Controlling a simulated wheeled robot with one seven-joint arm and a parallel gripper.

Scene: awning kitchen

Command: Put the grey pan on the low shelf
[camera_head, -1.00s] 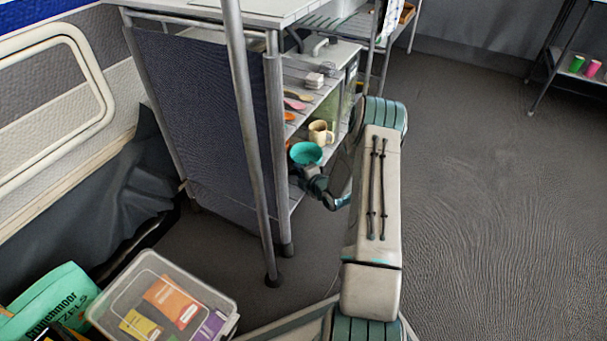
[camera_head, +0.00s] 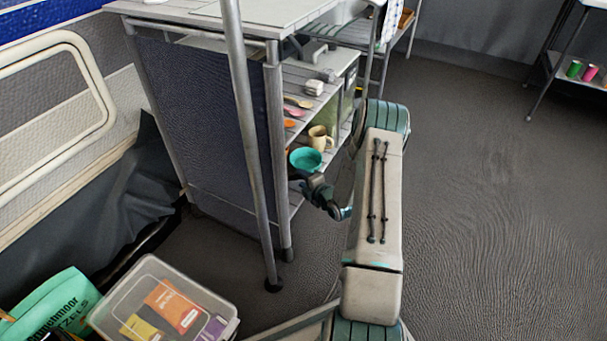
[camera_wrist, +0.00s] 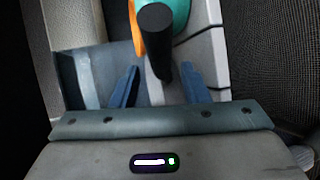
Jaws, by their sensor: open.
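In the wrist view a black rod-like handle (camera_wrist: 156,40), apparently the pan's, rises between the two blue fingers of my gripper (camera_wrist: 161,90). The fingers are apart, with space on either side of it. The pan's grey body cannot be made out clearly in either view. In the head view my gripper (camera_head: 308,184) is at the open side of the shelf unit, just below a teal bowl (camera_head: 305,160). My arm and wrist partly hide that spot. The unit's low shelf (camera_head: 295,201) shows only as a narrow strip by its front post.
A metal pole (camera_head: 249,130) stands before the unit's dark side panel. A clear box (camera_head: 165,300) sits at lower left. The floor at right is clear.

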